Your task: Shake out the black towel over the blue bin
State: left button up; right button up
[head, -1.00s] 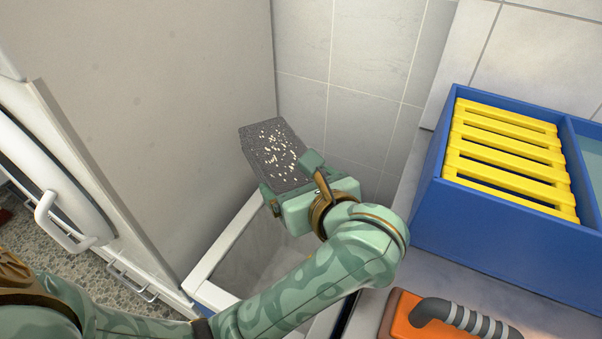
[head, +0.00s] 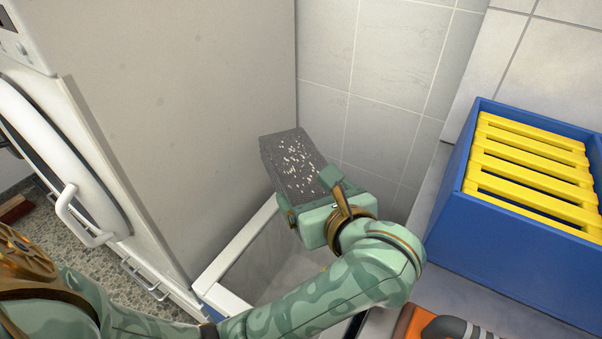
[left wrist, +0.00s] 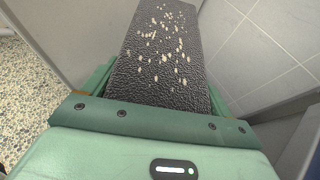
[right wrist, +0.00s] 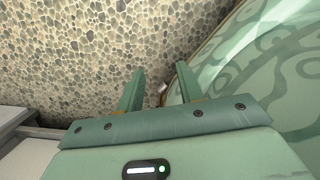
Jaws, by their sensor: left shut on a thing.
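The black towel (head: 292,165) is a dark grey-black, folded slab with a rough weave. Pale crumbs are scattered over its upper face. It also fills the top of the left wrist view (left wrist: 155,75). My left gripper (head: 308,196) is shut on its near end, and the far end sticks out toward the wall. Below is an open bin with a white rim (head: 238,248) and a bit of blue at its near left corner; my left arm hides part of it. My right gripper (right wrist: 158,90) is open and empty above a pebbled floor.
A tall pale panel of a white appliance (head: 190,110) stands close on the left, with a tiled wall (head: 375,75) behind. A blue crate with yellow slats (head: 525,165) stands on the counter at right. An orange object with a grey handle (head: 425,325) sits at the bottom edge.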

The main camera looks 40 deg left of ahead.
pick_arm(q)
jog(key=r, duration=0.4)
jog(key=shift+w+a+r, duration=0.15)
jog(key=shift+a+r, duration=0.05)
jog(key=shift+r, duration=0.1)
notch_tip(320, 180, down, 5)
jog(key=shift+d+r, duration=0.1)
jog(key=shift+r, duration=0.1)
jog(key=shift+s+r, duration=0.25)
jog(key=shift+r, duration=0.05)
jog(key=s+r+m+t, duration=0.1)
jog(key=s+r, duration=0.4)
jog(key=s, duration=0.3)
jog(key=shift+h, duration=0.3)
jog(key=r+p, duration=0.3)
jog(key=p, duration=0.2)
jog(key=r+p, duration=0.2)
jog(key=p, duration=0.2)
jog(key=r+p, duration=0.3)
jog(key=p, duration=0.2)
jog(key=shift+w+r+p, duration=0.35)
pick_arm(e)
jog(key=w+r, duration=0.2)
jog(key=r, duration=0.4)
jog(key=w+a+r+t, duration=0.1)
jog(key=w+r, duration=0.2)
jog(key=r, duration=0.4)
jog(key=shift+a+m+t, duration=0.3)
